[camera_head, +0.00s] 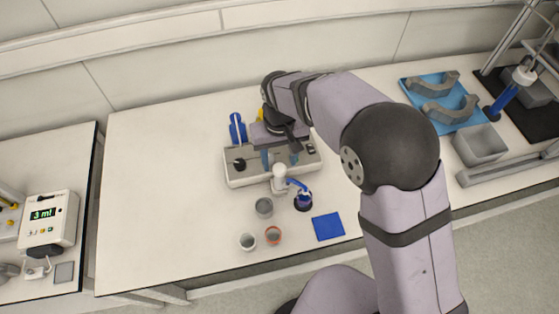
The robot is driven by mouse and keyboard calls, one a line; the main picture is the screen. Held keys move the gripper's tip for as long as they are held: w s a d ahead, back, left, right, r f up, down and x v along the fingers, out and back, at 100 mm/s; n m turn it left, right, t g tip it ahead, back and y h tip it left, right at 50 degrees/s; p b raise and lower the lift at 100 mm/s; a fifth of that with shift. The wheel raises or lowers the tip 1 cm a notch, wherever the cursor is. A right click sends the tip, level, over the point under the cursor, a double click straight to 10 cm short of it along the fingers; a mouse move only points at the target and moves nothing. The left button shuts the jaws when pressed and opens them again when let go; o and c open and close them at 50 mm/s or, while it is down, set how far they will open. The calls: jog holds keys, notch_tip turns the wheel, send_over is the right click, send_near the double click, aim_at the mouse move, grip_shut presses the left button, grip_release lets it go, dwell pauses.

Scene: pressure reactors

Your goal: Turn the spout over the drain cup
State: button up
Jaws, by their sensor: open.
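A grey-white apparatus (240,179) stands on the bench, with a white rounded head (279,172) at its front. A short blue spout (297,184) sticks out from this head to the right and front. Its end is at or over a dark round vessel with blue inside (303,202). I cannot tell which is the drain cup. My gripper (280,158) is open above the apparatus, behind the spout, its fingertips apart. My wrist hides the apparatus's back.
A blue pad (328,227) lies right of the cups. A blue bottle (237,128) stands behind the apparatus. At right are a blue tray (442,97) with grey curved pieces and a grey bin (480,145). The bench's left half is clear.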

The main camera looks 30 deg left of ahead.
aim_at(290, 183)
jog(key=shift+f+p, duration=0.3)
jog(key=shift+f, duration=1.05)
grip_shut()
